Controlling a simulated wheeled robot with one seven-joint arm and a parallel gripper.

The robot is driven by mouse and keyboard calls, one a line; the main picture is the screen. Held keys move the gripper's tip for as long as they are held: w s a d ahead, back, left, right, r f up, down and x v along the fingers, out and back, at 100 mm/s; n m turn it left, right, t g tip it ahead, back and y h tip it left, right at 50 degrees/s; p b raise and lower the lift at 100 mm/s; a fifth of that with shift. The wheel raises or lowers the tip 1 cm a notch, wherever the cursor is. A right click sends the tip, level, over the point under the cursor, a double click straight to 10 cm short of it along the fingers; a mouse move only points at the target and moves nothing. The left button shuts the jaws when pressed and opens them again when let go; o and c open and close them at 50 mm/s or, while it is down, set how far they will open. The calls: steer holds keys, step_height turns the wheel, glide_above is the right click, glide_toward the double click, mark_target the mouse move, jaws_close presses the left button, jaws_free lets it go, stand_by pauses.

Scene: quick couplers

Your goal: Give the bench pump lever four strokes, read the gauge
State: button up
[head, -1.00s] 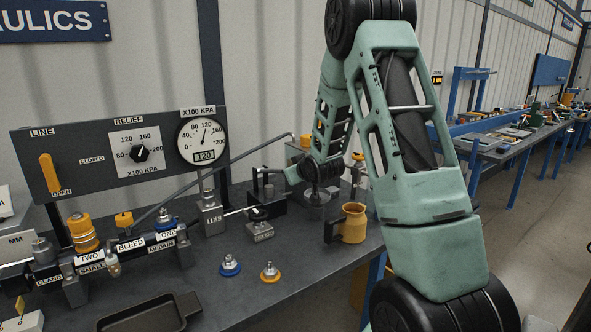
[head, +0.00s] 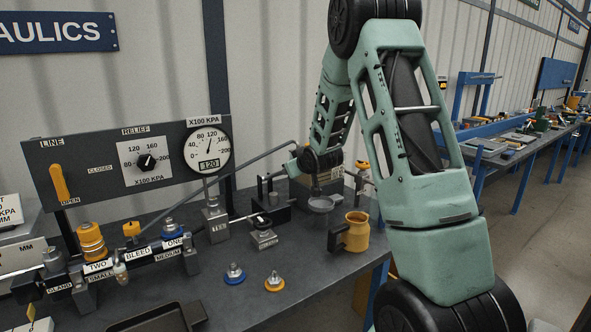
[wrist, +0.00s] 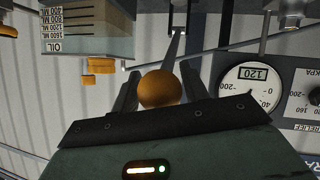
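The pump lever's round orange knob (wrist: 160,88) sits between the fingers of my gripper (wrist: 160,82) in the wrist view, which is upside down. Both fingers flank it closely and appear to touch it. The lever rod (wrist: 177,45) runs from the knob to the pump. In the head view the dark pump (head: 268,203) stands on the bench behind the label blocks, and my arm hides the knob. The round gauge (head: 208,148) has its needle near 120 and its display reads 120. The gauge also shows in the wrist view (wrist: 250,92), again displaying 120.
An orange mug (head: 355,232) stands right of the pump. A black tray (head: 160,318) lies at the front. A manifold (head: 130,262) and valve panel (head: 100,172) are at left.

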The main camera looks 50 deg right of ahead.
steer(key=shift+o, duration=0.9)
steer(key=shift+s+a, duration=0.1)
steer(key=shift+s, duration=0.1)
steer(key=b+v, duration=0.2)
steer(key=v, duration=1.5)
steer(key=shift+w+r, duration=0.1)
